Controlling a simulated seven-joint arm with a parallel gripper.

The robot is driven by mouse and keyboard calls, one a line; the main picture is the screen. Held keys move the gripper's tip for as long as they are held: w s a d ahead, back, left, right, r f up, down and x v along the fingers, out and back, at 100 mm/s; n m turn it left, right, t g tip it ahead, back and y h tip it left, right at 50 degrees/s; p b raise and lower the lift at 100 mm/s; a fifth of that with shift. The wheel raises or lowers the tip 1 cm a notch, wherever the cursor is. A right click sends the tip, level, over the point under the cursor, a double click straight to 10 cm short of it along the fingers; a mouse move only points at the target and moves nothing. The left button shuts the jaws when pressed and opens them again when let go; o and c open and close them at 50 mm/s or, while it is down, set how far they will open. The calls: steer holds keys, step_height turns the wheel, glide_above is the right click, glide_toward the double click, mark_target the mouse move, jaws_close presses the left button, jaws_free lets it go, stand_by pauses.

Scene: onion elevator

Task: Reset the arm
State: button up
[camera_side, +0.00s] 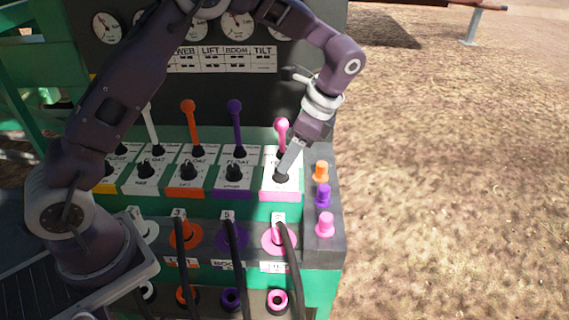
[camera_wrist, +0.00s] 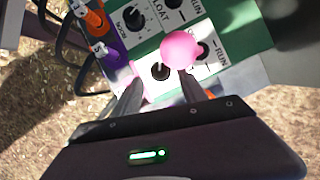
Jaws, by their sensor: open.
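My gripper (camera_side: 288,160) is at the pink-edged switch plate (camera_side: 280,194) at the right end of the control panel.
An orange lever (camera_side: 189,108) and a purple lever (camera_side: 235,108) stand to the left. Orange, purple and pink pegs (camera_side: 325,224) stand on the dark ledge at right. Black hoses (camera_side: 236,255) hang in front. Gauges are behind. Open dirt ground (camera_side: 450,180) lies right.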

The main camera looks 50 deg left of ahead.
steer(key=s+r+n+t+h, duration=0.25)
steer(key=s+r+n, duration=0.25)
steer(key=s+r, duration=0.8)
steer(key=s+r+n+t+h, duration=0.1)
steer(key=s+n+t, duration=0.4)
steer(key=s, duration=0.7)
steer(key=shift+s+d+r+n, duration=0.25)
steer(key=shift+r+n, duration=0.1)
steer(key=shift+n, duration=0.65)
